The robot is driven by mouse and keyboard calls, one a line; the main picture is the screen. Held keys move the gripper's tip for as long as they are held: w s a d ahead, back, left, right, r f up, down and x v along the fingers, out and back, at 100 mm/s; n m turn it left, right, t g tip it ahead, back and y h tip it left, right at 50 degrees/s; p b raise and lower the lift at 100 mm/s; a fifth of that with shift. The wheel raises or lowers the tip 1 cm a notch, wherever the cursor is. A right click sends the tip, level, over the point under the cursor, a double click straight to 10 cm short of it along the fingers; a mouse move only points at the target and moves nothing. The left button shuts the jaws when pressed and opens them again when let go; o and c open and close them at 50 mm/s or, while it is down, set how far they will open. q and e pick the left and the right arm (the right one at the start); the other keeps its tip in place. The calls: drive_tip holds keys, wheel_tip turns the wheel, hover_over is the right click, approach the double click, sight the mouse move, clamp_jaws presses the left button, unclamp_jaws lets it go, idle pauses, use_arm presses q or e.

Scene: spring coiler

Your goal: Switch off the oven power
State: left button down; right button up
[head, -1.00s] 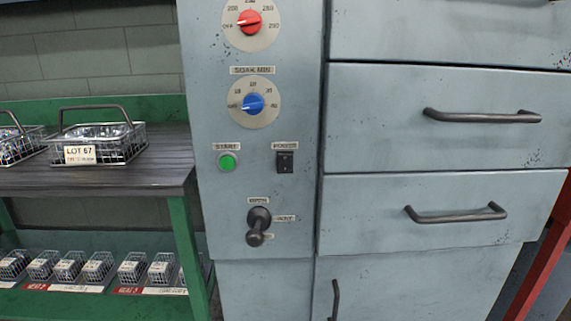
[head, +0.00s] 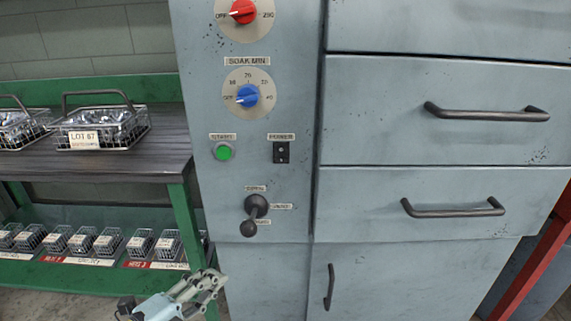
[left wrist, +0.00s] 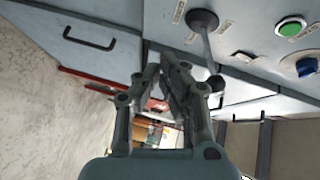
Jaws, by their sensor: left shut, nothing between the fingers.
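The black power rocker switch (head: 281,152) sits under its POWER label on the grey oven panel (head: 230,180), right of the green start button (head: 222,151). My left gripper (head: 218,278) is shut and empty, low in front of the oven, below the lever (head: 255,210) and well below the switch. In the left wrist view my left gripper (left wrist: 172,72) points past the panel, with the lever (left wrist: 204,22) and green button (left wrist: 291,27) at the upper right. The switch's position is too small to tell. My right gripper is not in view.
A red dial (head: 243,12) and a blue dial (head: 247,96) are above the switch. Drawers with dark handles (head: 487,112) are to the right. A bench with wire baskets (head: 100,127) stands at the left, with small baskets on its lower shelf.

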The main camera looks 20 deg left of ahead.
use_arm(q)
drive_tip(key=w+d+r+m+h+p, duration=0.1)
drive_tip(key=d+r+m+h, duration=0.1)
drive_tip(key=r, duration=0.6)
drive_tip(key=w+d+r+m+t+h+p, duration=0.1)
drive_tip(key=d+r+m, duration=0.1)
drive_tip(key=r, duration=0.6)
drive_tip(key=shift+w+r+m+h+p, duration=0.25)
drive_tip(key=shift+m+h+p, duration=0.15)
drive_tip(key=shift+m, duration=0.5)
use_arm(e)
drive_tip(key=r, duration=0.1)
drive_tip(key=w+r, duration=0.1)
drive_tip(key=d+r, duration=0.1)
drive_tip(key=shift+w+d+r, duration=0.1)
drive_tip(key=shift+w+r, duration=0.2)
use_arm(q)
drive_tip(key=shift+d, duration=0.15)
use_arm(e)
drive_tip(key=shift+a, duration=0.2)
use_arm(q)
drive_tip(key=shift+w, duration=0.1)
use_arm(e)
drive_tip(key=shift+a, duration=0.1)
